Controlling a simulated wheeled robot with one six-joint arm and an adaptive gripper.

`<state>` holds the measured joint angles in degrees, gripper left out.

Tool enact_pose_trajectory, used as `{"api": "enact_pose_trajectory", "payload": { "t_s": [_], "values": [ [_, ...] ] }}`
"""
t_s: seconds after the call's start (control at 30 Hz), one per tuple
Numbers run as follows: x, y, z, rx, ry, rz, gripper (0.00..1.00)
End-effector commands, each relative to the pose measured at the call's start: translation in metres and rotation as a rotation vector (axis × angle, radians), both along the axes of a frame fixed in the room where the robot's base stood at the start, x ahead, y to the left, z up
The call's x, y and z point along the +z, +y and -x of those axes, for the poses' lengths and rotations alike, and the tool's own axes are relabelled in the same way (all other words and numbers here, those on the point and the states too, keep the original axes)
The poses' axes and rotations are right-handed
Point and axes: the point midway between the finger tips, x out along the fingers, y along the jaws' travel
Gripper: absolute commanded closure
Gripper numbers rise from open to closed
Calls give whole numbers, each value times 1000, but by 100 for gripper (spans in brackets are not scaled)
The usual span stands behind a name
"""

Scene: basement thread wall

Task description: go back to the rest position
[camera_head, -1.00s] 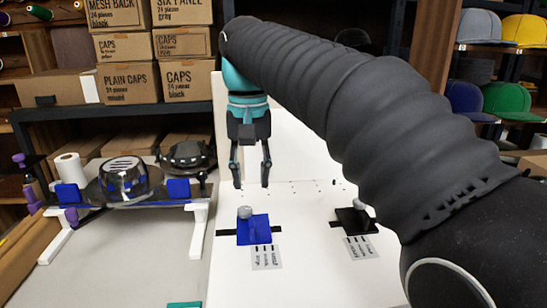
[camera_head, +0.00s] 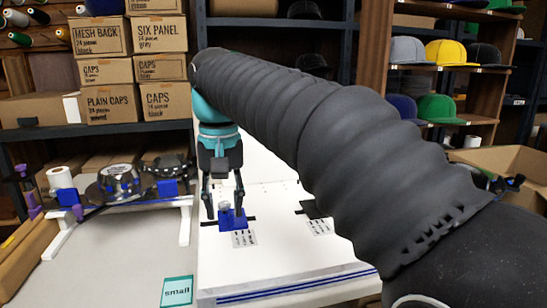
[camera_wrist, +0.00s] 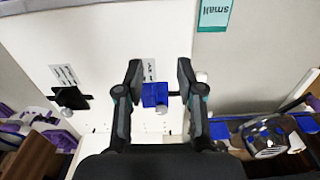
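My gripper (camera_head: 224,213) hangs downward at the end of my arm over the white board (camera_head: 275,265). Its two fingers are apart with nothing held between them; the wrist view also shows it open (camera_wrist: 159,68). A blue block with a grey knob (camera_head: 237,222) sits on the board and appears between and beyond the fingers in the wrist view (camera_wrist: 154,94). The head view does not clearly show the height gap. A black block (camera_wrist: 70,97) sits beside it on the board; my arm partly hides it in the head view (camera_head: 313,209).
A cap frame on a white stand (camera_head: 118,182) is at left. A teal "small" card (camera_head: 177,291) lies on the grey table (camera_head: 130,260). Stacked cartons (camera_head: 110,104) and shelves of caps (camera_head: 441,52) stand behind. An open carton (camera_head: 515,165) is at right.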

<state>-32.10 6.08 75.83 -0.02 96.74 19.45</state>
Motion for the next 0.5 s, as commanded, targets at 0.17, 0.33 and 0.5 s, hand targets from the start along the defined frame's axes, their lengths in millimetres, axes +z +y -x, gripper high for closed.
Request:
{"api": "enact_pose_trajectory", "payload": {
  "t_s": [0.17, 0.33, 0.5],
  "values": [
    [-2, -24, 4, -19, -27, -16, 62],
    [-8, -51, 12, -36, -62, -32, 62],
    [-20, -88, 26, -63, -116, -52, 62]
  ]
}}
